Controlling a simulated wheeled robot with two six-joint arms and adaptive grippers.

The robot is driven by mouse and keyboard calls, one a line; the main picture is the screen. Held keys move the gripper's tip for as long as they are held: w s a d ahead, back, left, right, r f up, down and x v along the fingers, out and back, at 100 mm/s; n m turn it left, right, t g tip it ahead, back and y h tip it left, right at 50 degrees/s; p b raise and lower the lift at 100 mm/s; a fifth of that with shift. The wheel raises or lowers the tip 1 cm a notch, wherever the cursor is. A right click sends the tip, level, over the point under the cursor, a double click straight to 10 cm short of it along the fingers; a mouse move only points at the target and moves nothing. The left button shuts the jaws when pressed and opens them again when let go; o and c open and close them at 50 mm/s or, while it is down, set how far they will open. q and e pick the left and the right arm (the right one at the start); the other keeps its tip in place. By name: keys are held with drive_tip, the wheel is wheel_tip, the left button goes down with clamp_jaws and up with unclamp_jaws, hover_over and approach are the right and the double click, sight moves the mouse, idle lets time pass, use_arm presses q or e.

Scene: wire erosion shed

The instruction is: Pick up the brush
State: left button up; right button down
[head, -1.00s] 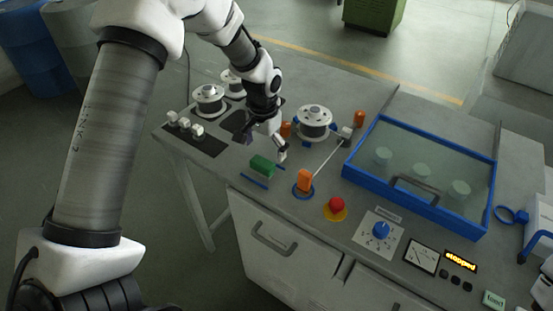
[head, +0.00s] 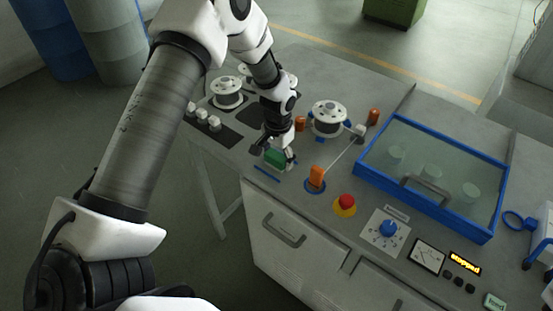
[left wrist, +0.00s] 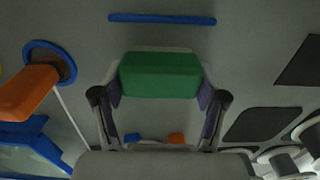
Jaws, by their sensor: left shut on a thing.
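The brush has a green block body (head: 274,157) and is on the grey bench top near its front left. It also shows in the left wrist view as a green block (left wrist: 160,76) with a pale edge around it. My left gripper (head: 277,161) points down at it. In the left wrist view my left gripper's fingers (left wrist: 160,98) are on either side of the brush, shut on it. I cannot tell whether the brush is clear of the bench. My right gripper is not in view.
A blue strip (head: 267,173) lies just in front of the brush. An orange handle (head: 317,176) on a blue ring stands to its right, with a red button (head: 346,203) beyond. A silver reel (head: 329,117) is behind. A blue-framed glass cover (head: 371,170) takes up the right side.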

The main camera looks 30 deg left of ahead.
sight(278, 154)
use_arm(q)
drive_tip(key=shift+w+r+b, duration=0.1)
drive_tip(key=shift+r+b, duration=0.35)
drive_tip(key=shift+r, duration=0.1)
wheel_tip(278, 154, up, 2)
drive_tip(key=shift+r+b, duration=0.1)
drive_tip(key=shift+b, duration=0.5)
drive_tip(key=s+d+r+b, duration=0.1)
drive_tip(key=s+d+b, duration=0.3)
drive_tip(key=s+d, duration=0.7)
drive_tip(key=shift+s+r, duration=0.3)
drive_tip(key=shift+s, duration=0.05)
